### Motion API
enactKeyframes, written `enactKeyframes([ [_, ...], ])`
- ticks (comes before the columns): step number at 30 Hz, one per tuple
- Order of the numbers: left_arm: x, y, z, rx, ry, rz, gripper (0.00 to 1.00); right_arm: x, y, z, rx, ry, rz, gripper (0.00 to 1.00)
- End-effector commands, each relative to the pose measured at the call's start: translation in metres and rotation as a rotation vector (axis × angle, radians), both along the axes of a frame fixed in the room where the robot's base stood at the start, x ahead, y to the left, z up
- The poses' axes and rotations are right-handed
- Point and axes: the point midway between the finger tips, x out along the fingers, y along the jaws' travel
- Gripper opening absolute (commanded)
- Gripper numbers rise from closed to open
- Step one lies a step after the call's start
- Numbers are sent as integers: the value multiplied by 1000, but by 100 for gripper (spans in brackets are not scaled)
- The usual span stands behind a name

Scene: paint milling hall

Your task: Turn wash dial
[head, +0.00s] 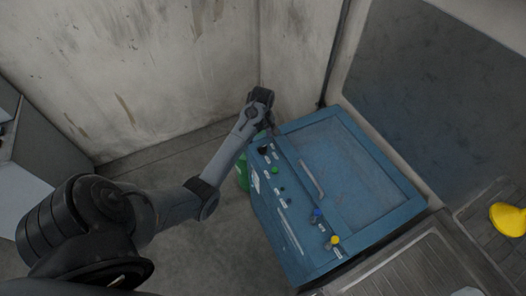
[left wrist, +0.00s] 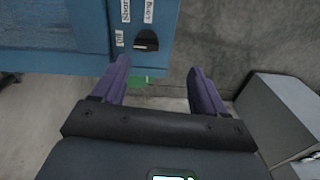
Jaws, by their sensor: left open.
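The blue machine (head: 295,245) stands in the middle right with a sloped control strip along its left side. A black dial (head: 264,149) sits at the far end of that strip; in the left wrist view the dial (left wrist: 146,41) shows at the panel's edge, with small white labels around it. My left gripper (head: 270,128) is at the far corner of the machine, close to the dial. In the left wrist view its two purple fingers (left wrist: 159,68) are spread and empty, with the dial beyond the tips, apart from them. My right gripper is in neither view.
The strip also carries a green button (head: 276,170), a blue knob (head: 317,213) and a yellow knob (head: 334,240). A raised handle (head: 312,180) lies beside it. A green object (head: 242,172) stands on the floor against the machine. Walls close off the back.

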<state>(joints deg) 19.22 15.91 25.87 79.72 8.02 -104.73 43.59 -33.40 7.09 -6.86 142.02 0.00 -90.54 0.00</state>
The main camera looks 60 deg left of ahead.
Motion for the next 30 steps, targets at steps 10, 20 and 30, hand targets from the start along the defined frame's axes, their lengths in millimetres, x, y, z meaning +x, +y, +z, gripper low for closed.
enactKeyframes([
  [10,19,13,-6,-43,-36,74,72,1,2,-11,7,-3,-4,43],
  [20,19,12,-58,-43,-35,71,72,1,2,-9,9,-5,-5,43],
  [30,19,13,-96,-41,-38,71,72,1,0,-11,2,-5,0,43],
])
